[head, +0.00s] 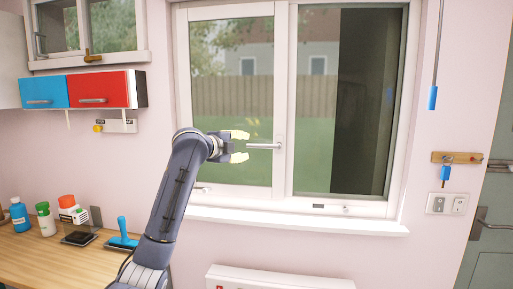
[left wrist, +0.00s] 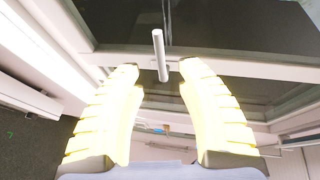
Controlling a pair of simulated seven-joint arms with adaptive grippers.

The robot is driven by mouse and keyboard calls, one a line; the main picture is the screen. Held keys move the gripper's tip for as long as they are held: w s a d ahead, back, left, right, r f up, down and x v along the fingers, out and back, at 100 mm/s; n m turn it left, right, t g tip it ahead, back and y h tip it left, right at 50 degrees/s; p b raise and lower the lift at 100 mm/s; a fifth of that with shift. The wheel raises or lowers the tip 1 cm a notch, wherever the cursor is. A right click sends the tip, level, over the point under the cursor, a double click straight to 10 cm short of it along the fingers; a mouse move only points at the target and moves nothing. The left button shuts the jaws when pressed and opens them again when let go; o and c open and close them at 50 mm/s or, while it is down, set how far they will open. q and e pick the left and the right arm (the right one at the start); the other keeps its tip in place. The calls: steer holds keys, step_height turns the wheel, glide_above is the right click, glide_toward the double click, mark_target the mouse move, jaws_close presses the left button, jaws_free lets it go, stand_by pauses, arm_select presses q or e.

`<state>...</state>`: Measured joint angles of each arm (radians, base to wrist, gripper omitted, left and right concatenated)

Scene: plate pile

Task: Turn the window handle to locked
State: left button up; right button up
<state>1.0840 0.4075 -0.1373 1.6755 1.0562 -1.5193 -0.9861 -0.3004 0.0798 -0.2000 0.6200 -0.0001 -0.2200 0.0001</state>
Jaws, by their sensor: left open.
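The window handle (head: 264,146) is a grey lever on the white middle frame of the window (head: 283,60). In the head view it lies about level, its free end pointing left toward my left gripper (head: 240,146). The gripper's yellow fingers are open, one above and one below the handle's height, close to its free end. In the left wrist view the handle (left wrist: 160,55) stands as a pale bar ahead of and between the open fingertips (left wrist: 160,80). I cannot tell whether the fingers touch it. My right gripper is not in view.
A white sill (head: 290,219) runs below the window, above a white heater (head: 280,278). Red and blue cabinets (head: 98,89) hang at left over a wooden counter (head: 40,245) with bottles and a blue-handled tool (head: 122,236). A blue pull (head: 433,97) hangs at right beside a green door (head: 492,200).

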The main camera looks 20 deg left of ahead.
mark_target(255, 146)
arm_select(q)
steer(key=x, duration=0.9)
steer(key=shift+w, duration=0.2)
steer(key=shift+o, duration=0.3)
jaws_close()
